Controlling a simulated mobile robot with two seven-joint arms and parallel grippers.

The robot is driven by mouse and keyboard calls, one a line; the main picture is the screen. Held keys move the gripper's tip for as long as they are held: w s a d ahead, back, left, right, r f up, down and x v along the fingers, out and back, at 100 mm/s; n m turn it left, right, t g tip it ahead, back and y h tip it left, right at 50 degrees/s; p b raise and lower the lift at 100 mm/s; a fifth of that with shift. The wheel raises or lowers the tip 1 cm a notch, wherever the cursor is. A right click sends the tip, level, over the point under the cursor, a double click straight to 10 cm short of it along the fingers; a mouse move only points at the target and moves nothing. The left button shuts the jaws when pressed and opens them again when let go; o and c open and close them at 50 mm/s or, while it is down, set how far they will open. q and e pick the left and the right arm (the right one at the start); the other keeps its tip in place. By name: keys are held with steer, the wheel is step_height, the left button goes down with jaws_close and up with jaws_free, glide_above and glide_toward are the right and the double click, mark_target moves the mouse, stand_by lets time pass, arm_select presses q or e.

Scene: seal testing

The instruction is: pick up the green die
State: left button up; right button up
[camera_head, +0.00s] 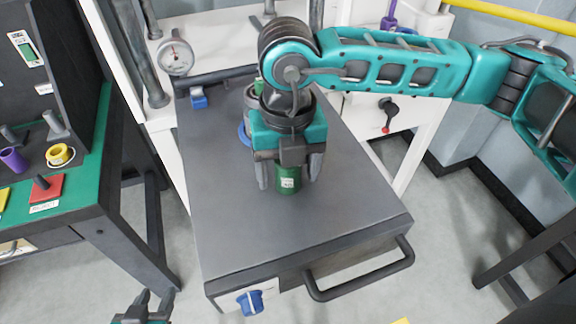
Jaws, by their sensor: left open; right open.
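The green die (287,182), a short green cylinder with a white label, stands upright on the dark grey cart top (350,205). My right gripper (290,184) points down over it, with one open finger on each side. The upper part of the die is hidden by the gripper, and I cannot tell whether the fingers touch it. My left gripper (146,306) is open and empty at the bottom edge, low and left of the cart, away from the die.
A blue item (244,134) and a small green item (258,87) show partly behind my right gripper. A blue block (198,98) lies at the back left. The front of the cart top is clear. A handle (360,283) sticks out in front. A green-topped bench (95,165) stands left.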

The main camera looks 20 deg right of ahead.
steer(key=c, duration=0.7)
steer(key=shift+r, duration=0.1)
jaws_close()
steer(key=shift+r, duration=0.15)
